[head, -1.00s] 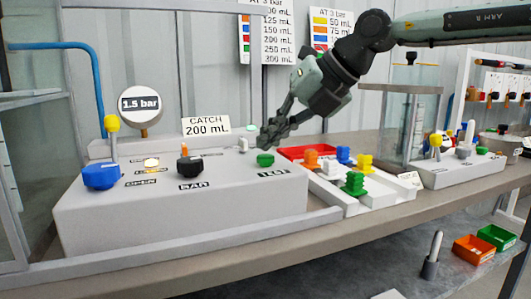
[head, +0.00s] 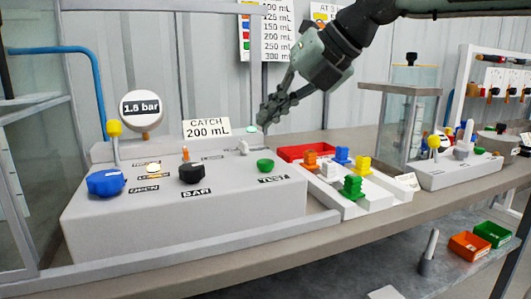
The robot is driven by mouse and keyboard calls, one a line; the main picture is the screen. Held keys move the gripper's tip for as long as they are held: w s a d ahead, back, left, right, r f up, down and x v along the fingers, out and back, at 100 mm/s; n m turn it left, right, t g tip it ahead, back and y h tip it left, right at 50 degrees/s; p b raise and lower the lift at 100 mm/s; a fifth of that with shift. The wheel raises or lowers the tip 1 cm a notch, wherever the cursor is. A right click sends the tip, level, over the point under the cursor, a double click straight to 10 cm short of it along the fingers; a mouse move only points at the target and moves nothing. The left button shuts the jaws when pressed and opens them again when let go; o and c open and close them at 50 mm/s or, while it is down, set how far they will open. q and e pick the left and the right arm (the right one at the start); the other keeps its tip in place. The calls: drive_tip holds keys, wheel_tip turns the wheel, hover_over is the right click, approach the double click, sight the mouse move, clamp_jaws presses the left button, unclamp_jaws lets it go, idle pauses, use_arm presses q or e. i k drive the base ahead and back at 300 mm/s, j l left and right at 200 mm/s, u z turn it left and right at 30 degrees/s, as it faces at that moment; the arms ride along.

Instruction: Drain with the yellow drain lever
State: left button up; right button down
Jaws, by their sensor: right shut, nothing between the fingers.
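The yellow drain lever, with a yellow knob (head: 114,128) on a grey stem, stands upright at the left of the grey console (head: 190,222). A blue knob (head: 106,183) sits in front of its base. My right gripper (head: 264,124) is shut and empty, above the back right of the console, near a small white toggle (head: 243,147) and a green button (head: 265,165). It is well to the right of the yellow lever and apart from it. My left gripper is not in view.
A black knob (head: 192,173) and a lit lamp (head: 153,168) are on the console. A gauge (head: 140,109) reads 1.5 bar; a sign (head: 206,128) reads CATCH 200 mL. A white tray (head: 345,208) with coloured pieces is to the right. A second console (head: 455,175) stands farther right.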

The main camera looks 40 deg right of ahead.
sight(114, 127)
drive_tip(key=k, duration=1)
